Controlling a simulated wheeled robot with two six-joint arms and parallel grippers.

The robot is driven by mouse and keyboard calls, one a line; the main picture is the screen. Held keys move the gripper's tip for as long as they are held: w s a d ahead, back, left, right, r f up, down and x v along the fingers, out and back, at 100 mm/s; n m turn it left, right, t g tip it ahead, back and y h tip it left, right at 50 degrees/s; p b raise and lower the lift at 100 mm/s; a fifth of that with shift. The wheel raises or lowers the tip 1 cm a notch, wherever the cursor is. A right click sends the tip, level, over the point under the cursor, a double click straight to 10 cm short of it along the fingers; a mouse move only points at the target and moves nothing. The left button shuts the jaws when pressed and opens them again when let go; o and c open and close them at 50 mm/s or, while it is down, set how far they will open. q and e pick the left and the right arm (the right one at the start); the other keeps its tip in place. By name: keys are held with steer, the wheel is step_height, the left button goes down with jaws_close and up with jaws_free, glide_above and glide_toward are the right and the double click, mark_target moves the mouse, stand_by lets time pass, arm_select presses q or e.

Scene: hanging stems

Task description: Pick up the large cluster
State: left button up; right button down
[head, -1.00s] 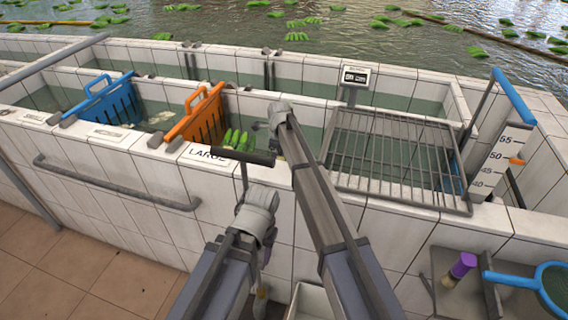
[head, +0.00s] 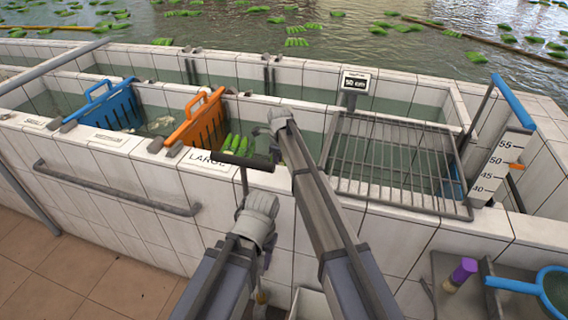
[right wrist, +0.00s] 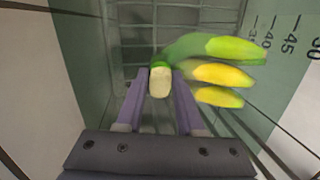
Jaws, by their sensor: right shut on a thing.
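In the right wrist view my right gripper (right wrist: 160,86) is shut on the pale cut stem of a banana cluster (right wrist: 215,72). Its green and yellow fruit spreads to the right of the jaws, slightly blurred. In the head view my right gripper (head: 262,130) is over the basin, just behind the white wall. Green bananas (head: 238,145) show beside it, behind the "LARGE" label (head: 207,158); I cannot tell whether they are the held cluster. My left gripper (head: 246,160) is in front of the wall, at a dark horizontal bar; its jaws are not clear.
An orange basket (head: 200,118) and a blue basket (head: 108,103) sit in the basin to the left. A wire rack (head: 392,165) lies over it to the right, near a small display (head: 354,82) and a scale (head: 495,165). A blue net (head: 555,285) is at lower right.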

steer(key=shift+r, duration=0.1)
stand_by(0.5)
step_height(320, 180, up, 10)
steer(key=p, duration=1)
